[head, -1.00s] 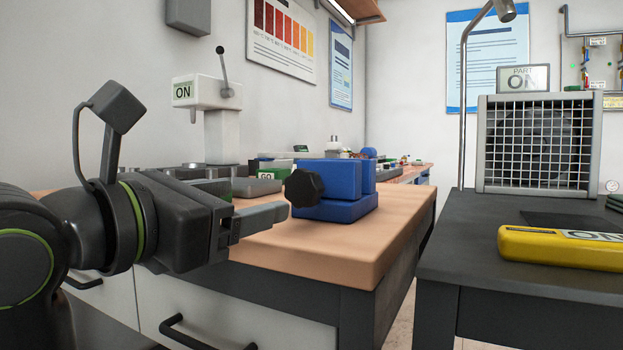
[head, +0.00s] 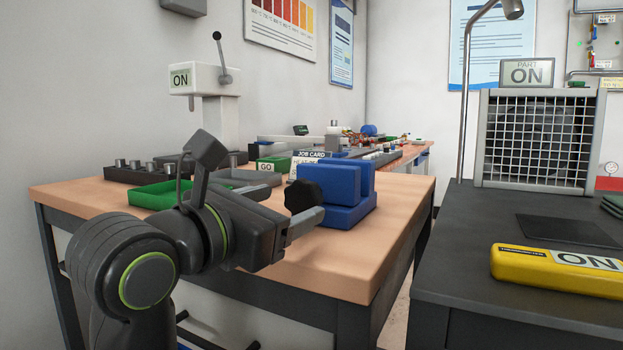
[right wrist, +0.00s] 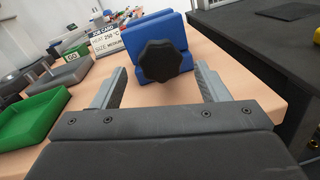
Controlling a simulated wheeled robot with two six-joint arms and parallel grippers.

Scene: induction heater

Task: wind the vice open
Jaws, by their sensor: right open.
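The blue vice (head: 345,188) stands on the wooden bench with its black lobed knob (head: 302,197) facing my right gripper. In the right wrist view, the vice (right wrist: 151,27) is ahead and the knob (right wrist: 160,61) shows between the fingertips. My right gripper (head: 296,203) is open, with one finger to each side of the knob; the gripper also shows in the right wrist view (right wrist: 162,72). Gaps show between the knob and both fingers, and nothing is held. How far the fingertips reach past the knob is hard to tell. My left gripper is out of view.
A green tray (head: 152,196) lies on the bench (head: 395,205) to the left. A job card (head: 311,155) and a GO block (head: 271,164) stand behind the vice. A dark table (head: 455,250) with a yellow ON device (head: 550,266) is to the right, beyond a gap.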

